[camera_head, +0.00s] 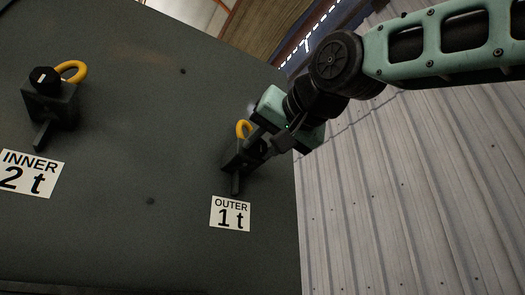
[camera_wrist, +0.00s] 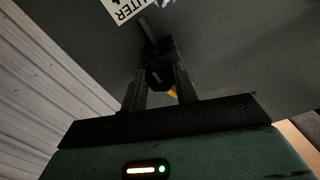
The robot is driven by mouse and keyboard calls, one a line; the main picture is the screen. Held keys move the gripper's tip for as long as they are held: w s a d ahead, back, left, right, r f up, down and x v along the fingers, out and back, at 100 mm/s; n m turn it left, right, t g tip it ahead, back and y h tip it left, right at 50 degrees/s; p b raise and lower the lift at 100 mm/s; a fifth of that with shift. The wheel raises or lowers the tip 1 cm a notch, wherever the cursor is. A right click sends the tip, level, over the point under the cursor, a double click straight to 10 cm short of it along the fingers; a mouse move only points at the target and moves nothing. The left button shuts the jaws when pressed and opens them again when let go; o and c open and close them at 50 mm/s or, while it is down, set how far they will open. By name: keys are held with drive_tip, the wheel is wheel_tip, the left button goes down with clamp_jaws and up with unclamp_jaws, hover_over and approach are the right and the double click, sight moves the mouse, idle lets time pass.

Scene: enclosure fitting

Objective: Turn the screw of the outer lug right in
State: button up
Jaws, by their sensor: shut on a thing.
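The outer lug (camera_head: 236,171) is a dark block with a downward bar and a yellow ring (camera_head: 243,128), on the dark panel above the white "OUTER 1 t" label (camera_head: 230,214). My gripper (camera_head: 262,150) reaches it from the upper right. In the wrist view, my gripper's two fingers (camera_wrist: 158,84) are closed on the dark screw head (camera_wrist: 157,77) in front of the lug. The screw is mostly hidden by the fingers in the head view. How deep the screw sits cannot be told.
The inner lug (camera_head: 50,103), with a black screw head and yellow ring, is at the left above the "INNER 2 t" label (camera_head: 30,173). A ribbed grey wall (camera_head: 400,200) lies right of the panel edge. The panel between the lugs is clear.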

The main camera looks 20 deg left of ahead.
idle(0.6)
drive_tip(key=o, duration=1)
drive_tip(key=shift+s+d, duration=0.1)
drive_tip(key=shift+d, duration=0.05)
drive_tip(key=shift+r, duration=0.1)
drive_tip(key=shift+b+v, duration=3.8)
drive_tip(key=shift+v, duration=4.9)
